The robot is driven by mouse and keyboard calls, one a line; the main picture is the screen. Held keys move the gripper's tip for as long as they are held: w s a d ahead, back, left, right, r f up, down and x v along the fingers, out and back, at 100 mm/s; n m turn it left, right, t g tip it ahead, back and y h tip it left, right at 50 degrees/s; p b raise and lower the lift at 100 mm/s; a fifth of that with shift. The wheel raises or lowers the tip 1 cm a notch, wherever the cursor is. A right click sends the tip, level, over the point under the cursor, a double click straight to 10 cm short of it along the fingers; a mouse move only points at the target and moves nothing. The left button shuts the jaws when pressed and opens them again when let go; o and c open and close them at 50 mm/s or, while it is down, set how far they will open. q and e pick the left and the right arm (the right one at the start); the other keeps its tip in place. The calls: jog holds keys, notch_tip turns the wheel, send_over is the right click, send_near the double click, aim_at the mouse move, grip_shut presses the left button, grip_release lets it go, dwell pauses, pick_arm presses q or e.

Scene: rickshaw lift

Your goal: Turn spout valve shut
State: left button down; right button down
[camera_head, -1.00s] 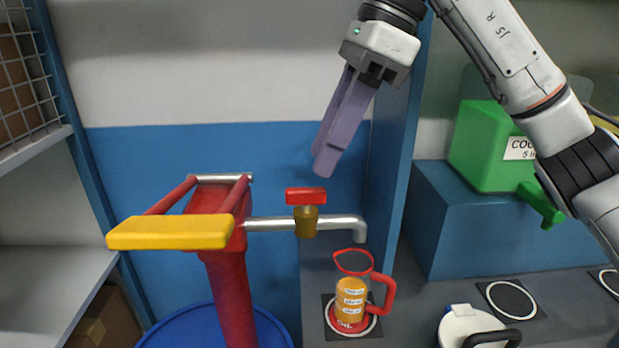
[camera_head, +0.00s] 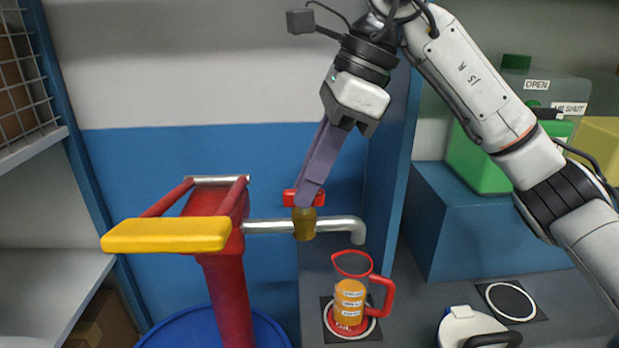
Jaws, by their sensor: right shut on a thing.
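The spout valve's red handle (camera_head: 289,197) sits on a brass valve body (camera_head: 304,224) in the silver spout (camera_head: 270,226) of a red hand pump (camera_head: 226,290). The handle lies across the picture, along the spout's length. My right gripper (camera_head: 310,195) comes down from above and its purple fingers are shut on the handle, hiding its middle. A clear jug (camera_head: 350,292) with a red rim and handle stands below the spout's outlet and holds orange liquid. My left gripper is not in view.
The pump's yellow lever (camera_head: 166,235) sticks out at the left of the spout. A blue partition (camera_head: 389,165) stands close right of the spout. A white lidded container (camera_head: 474,329) and a green can (camera_head: 476,165) are at the right.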

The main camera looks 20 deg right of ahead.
jog(key=shift+m, duration=0.4)
jog(key=m+t, duration=0.1)
jog(key=m, duration=0.1)
jog(key=m+b, duration=0.1)
jog(key=m, duration=0.1)
jog(key=shift+s+a+t+h, duration=0.1)
jog(key=shift+s+t+h, duration=0.05)
jog(key=shift+t+h, duration=0.2)
jog(key=m+h+b, duration=0.1)
jog(key=m, duration=0.2)
jog(key=m+t+h+b, duration=0.1)
jog(key=m, duration=0.2)
jog(key=shift+s+a+t, duration=0.15)
jog(key=shift+a+t, duration=0.05)
jog(key=shift+t, duration=0.05)
jog(key=m+h, duration=0.1)
jog(key=m, duration=0.2)
jog(key=shift+a+m+h, duration=0.1)
jog(key=shift+m+h, duration=0.15)
jog(key=shift+m, duration=0.15)
jog(key=shift+a+m+h, duration=0.1)
jog(key=shift+m+h, duration=0.5)
jog(key=shift+m, duration=1)
jog(key=c, duration=1.8)
grip_release()
jog(key=shift+o, duration=0.2)
jog(key=v, duration=1)
jog(key=shift+r+p, duration=0.2)
jog(key=shift+p, duration=0.1)
